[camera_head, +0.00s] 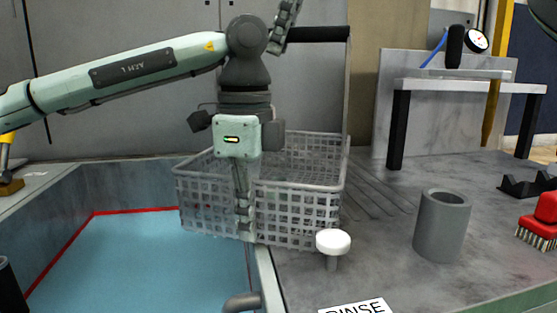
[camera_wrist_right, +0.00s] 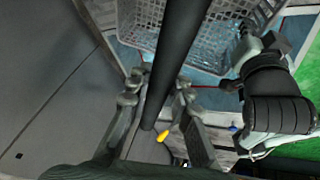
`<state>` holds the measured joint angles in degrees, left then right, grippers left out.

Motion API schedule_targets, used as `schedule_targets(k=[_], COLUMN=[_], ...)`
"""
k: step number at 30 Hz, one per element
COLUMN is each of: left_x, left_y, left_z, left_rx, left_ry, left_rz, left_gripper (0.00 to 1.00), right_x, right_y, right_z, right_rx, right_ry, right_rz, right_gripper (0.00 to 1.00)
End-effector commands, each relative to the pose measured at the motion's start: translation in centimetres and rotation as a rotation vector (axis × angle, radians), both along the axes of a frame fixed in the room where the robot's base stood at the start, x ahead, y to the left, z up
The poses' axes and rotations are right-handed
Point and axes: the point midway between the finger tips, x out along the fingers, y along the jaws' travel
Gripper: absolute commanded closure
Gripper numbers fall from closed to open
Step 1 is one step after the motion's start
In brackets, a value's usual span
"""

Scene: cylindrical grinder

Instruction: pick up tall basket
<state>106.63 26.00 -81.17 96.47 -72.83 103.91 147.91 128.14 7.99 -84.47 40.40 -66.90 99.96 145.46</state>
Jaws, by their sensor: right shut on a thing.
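The tall basket (camera_head: 300,212) is a grey mesh basket with a tall upright at its back right and a black handle bar (camera_head: 318,34) on top. In the head view it sits across the edge between the blue-floored basin and the grey counter. My right gripper (camera_head: 287,22) is shut on the black handle bar. In the right wrist view the bar (camera_wrist_right: 178,60) runs between its fingers, with the mesh basket (camera_wrist_right: 232,40) below. My left gripper (camera_head: 243,215) points down at the basket's front wall and covers part of it. Its finger gap does not show clearly.
The basin (camera_head: 150,250) with a red line lies at left. A grey cup (camera_head: 442,225), a white knob (camera_head: 333,243) and a red brush (camera_head: 542,218) are on the counter at right. A gauge stand (camera_head: 398,130) stands behind. Counter between the basket and stand is clear.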

Motion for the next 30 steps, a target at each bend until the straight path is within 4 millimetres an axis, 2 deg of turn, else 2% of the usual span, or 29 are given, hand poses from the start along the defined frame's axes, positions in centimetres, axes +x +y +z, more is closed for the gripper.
schedule_targets(k=[14,30], left_x=[0.0,0.0], left_y=[0.0,0.0], left_z=[0.6,5.1], left_rx=[-0.002,-0.002], left_ry=[-0.003,-0.003], left_rz=[0.0,0.001], left_gripper=[1.0,1.0], right_x=[0.0,0.0], right_y=[0.0,0.0], right_z=[0.6,5.2], right_rx=[0.002,0.002], right_ry=[-0.003,-0.002], right_rz=[0.0,0.001], right_gripper=[1.0,1.0])
